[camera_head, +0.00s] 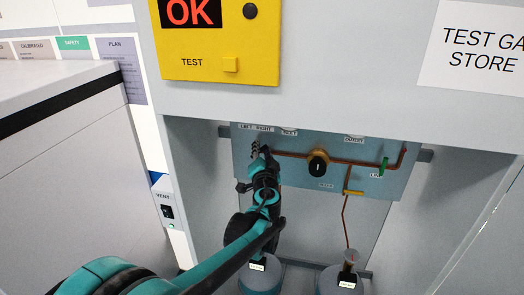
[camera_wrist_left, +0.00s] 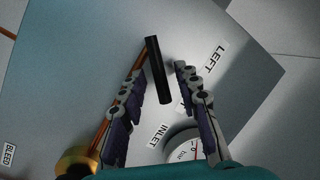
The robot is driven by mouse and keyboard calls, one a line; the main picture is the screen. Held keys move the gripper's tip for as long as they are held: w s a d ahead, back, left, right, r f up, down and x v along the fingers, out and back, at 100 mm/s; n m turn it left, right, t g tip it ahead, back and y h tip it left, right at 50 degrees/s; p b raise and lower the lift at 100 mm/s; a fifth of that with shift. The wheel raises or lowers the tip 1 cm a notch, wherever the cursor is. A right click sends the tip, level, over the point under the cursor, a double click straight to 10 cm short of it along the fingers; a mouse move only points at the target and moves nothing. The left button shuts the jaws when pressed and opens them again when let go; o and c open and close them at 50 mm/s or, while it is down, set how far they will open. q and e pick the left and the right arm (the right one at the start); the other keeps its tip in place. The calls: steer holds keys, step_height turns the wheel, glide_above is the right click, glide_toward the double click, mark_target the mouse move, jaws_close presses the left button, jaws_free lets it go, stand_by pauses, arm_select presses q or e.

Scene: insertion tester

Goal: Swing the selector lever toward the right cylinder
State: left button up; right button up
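The selector lever (camera_wrist_left: 157,68) is a black bar in the left wrist view, standing between the two fingers of my left gripper (camera_head: 259,152). The fingers are spread, with a visible gap on each side of the lever. In the head view the gripper is at the left end of the blue panel (camera_head: 222,158), just under the LEFT and RIGHT labels, and hides most of the lever. The LEFT label (camera_wrist_left: 214,60) also shows in the wrist view. Two grey cylinders, left (camera_head: 262,280) and right (camera_head: 340,284), stand below the panel. My right gripper is not in view.
A copper pipe with a black-faced round knob (camera_head: 318,166) and a green-handled valve (camera_head: 385,166) runs across the panel. An INLET gauge (camera_wrist_left: 182,146) shows below the lever in the wrist view. A yellow TEST box (camera_head: 215,45) reading OK is above. Cabinet walls enclose the bay.

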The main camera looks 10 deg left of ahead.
arm_select(q)
steer(key=v, duration=1.2)
steer(key=shift+f, duration=0.1)
steer(key=s+a+f+n+g+b, duration=0.2)
steer(key=s+a+f+b, duration=0.15)
steer(key=f, duration=0.25)
steer(key=s+a+f+n+g+y+b, duration=0.1)
steer(key=s+a+f+g+b, duration=0.1)
steer(key=s+a+f+b, duration=0.3)
steer(key=s+a+f+n+g+b, duration=0.1)
steer(key=s+a+f+n+g, duration=0.1)
steer(key=f, duration=0.4)
steer(key=s+d+f+g+h+b, duration=0.2)
steer(key=s+f+b, duration=0.2)
steer(key=s+f, duration=0.3)
steer(key=s+d+f+n+g+h+b, duration=0.1)
steer(key=s+d+f+g+h+b, duration=0.1)
steer(key=s+f, duration=0.5)
step_height(320, 180, down, 5)
steer(key=shift+s+d+r+h+b, duration=0.1)
steer(key=shift+s+d+h+b, duration=0.45)
steer(key=shift+b, duration=0.7)
steer(key=shift+w+a, duration=0.1)
steer(key=shift+w, duration=0.1)
